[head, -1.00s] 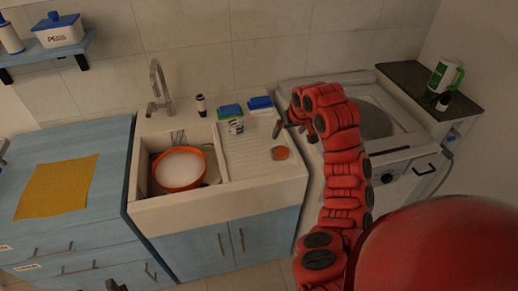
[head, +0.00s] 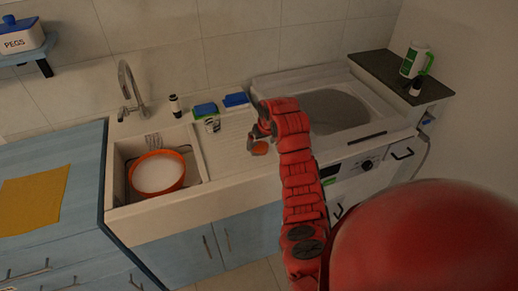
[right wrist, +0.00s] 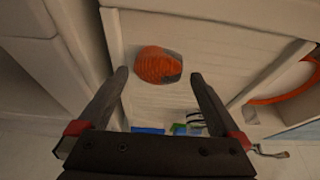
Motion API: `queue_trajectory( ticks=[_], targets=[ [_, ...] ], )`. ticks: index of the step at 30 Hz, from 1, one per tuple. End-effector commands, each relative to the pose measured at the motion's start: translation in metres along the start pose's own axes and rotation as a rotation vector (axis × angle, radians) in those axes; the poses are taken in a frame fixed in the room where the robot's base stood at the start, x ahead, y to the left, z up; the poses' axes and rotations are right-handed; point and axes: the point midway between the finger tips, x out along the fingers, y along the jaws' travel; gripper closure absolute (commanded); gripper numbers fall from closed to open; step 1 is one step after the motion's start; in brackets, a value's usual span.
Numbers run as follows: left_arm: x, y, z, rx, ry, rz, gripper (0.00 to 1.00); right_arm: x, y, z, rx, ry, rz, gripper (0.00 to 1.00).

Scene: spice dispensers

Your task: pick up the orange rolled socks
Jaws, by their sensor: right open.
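The orange rolled socks (head: 259,147), with a grey patch, lie on the white drainboard to the right of the sink basin. In the right wrist view the orange rolled socks (right wrist: 155,66) show just beyond and between the two open fingertips. My right gripper (head: 257,133) is over the drainboard, close to the socks, and its open, empty fingers also show in the right wrist view (right wrist: 160,75). I cannot tell the exact height gap. My left gripper is not in view.
An orange-rimmed bowl (head: 159,172) sits in the sink basin. A glass (head: 212,125) and blue-green sponges (head: 205,109) stand at the back of the drainboard. A tap (head: 130,90) rises behind the sink. The washing machine (head: 365,165) stands to the right.

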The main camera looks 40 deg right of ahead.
Motion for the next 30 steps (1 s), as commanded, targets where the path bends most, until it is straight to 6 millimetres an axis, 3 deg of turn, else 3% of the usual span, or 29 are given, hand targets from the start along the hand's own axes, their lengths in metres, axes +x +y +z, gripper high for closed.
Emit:
queue_trajectory(
  ticks=[4, 9, 15, 24, 30],
  targets=[
    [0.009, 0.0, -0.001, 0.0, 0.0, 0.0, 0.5, 0.007, 0.0, -0.001, 0.0, 0.0, 0.0, 0.0],
    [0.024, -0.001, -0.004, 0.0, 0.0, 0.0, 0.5, 0.029, 0.002, 0.002, 0.002, -0.004, 0.0, 0.0],
    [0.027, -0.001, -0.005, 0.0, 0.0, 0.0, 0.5, 0.049, 0.002, 0.002, 0.002, 0.001, -0.001, 0.0],
    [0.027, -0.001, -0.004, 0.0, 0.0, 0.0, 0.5, 0.054, 0.002, 0.002, 0.0, 0.002, 0.001, 0.0],
    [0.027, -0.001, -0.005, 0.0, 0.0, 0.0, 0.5, 0.053, 0.002, 0.002, 0.0, 0.002, 0.001, 0.34]
  ],
)
